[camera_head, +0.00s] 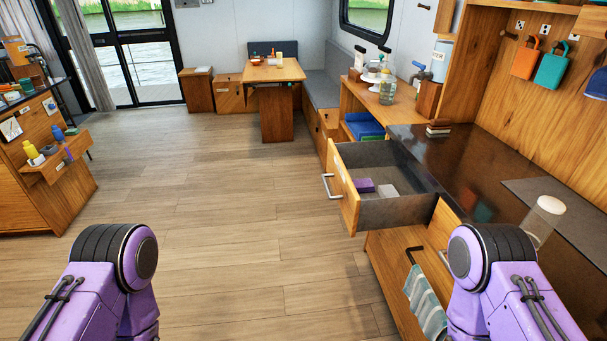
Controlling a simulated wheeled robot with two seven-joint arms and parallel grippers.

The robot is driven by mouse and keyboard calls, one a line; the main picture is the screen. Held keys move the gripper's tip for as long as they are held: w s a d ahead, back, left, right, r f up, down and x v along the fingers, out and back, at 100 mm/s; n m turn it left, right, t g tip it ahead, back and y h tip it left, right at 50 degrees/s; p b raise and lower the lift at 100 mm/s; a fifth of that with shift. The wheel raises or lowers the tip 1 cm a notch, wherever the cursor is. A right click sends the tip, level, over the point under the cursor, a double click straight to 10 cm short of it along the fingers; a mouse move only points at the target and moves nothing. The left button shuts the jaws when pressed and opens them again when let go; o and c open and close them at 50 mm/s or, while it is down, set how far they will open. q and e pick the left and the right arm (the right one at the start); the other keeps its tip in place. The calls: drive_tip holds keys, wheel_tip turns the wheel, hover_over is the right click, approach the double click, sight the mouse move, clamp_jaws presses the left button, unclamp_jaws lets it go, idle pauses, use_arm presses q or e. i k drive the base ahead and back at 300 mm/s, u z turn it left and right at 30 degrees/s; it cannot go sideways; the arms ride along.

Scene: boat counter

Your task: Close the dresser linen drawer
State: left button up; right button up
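A wooden drawer (346,191) with a grey interior stands pulled out from the counter on the right. Its front faces left and carries a silver bar handle (328,187). Inside lie a purple block-like item (364,186) and a whitish one (388,191). My two purple arms come in at the bottom left and bottom right. Both grippers are out of the picture, so their state is hidden. The right arm's visible part is in front of the lower cabinet, below and right of the drawer.
A dark countertop (440,155) runs beside the drawer, with a lidded jar (543,220) near its front. The wooden floor (230,215) left of the drawer is clear. A wooden table (262,73) stands at the back.

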sight(382, 162)
drive_tip(key=u, duration=0.45)
drive_tip(key=i, duration=0.85)
drive_tip(key=z, duration=0.5)
drive_tip(key=i, duration=0.85)
drive_tip(key=z, duration=1.3)
drive_tip(key=k, duration=0.85)
drive_tip(key=z, duration=0.1)
